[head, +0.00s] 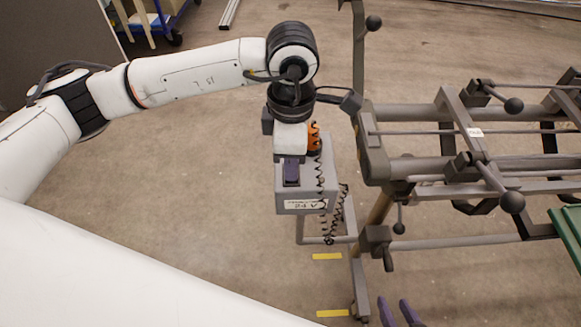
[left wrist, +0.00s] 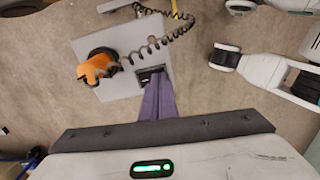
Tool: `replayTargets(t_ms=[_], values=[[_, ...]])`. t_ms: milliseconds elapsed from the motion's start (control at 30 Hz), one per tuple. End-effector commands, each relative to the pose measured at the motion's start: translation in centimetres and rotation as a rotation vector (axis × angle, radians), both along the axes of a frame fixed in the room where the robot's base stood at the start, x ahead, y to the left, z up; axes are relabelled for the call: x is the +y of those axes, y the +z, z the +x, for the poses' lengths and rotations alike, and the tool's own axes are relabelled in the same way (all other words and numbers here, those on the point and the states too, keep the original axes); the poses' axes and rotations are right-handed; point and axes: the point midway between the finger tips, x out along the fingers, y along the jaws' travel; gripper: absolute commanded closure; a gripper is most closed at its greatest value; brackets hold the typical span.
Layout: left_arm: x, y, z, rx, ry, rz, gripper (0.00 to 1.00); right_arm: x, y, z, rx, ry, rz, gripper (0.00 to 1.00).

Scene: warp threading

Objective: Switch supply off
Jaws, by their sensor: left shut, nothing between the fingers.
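The supply is a grey box (head: 305,203) with a "24 V" label, mounted on the loom frame's left end. In the left wrist view, the box's grey face (left wrist: 125,45) carries a small dark switch (left wrist: 148,73) and an orange part (left wrist: 98,68) with a black coiled cable. My left gripper (head: 291,172) is over the box, fingers closed together and empty. In the left wrist view its purple fingertips (left wrist: 156,80) are right at the switch and partly hide it. I cannot tell contact or the switch position. My right gripper (head: 399,312) shows at the bottom edge, its purple fingers apart and empty.
The grey loom frame (head: 430,168) with bars and black ball-ended handles (head: 511,202) fills the right side. A green part (head: 568,232) is at the right edge. Yellow floor marks (head: 327,256) lie below the box. The floor left of the box is clear.

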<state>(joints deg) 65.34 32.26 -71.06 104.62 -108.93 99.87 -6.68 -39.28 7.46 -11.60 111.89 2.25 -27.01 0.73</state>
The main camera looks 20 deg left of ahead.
Motion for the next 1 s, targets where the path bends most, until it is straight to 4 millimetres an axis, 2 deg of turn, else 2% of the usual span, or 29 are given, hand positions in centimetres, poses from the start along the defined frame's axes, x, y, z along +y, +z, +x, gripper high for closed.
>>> replayTargets(t_ms=[700, 1000], values=[[0.0, 6.0, 0.0, -0.002, -0.001, -0.001, 1.00, 0.0, 3.0, 0.0, 0.001, 0.000, 0.000, 0.69], [0.0, 6.4, 0.0, 0.000, -0.001, -0.001, 1.00, 0.0, 3.1, -0.1, 0.001, 0.001, 0.000, 0.69]])
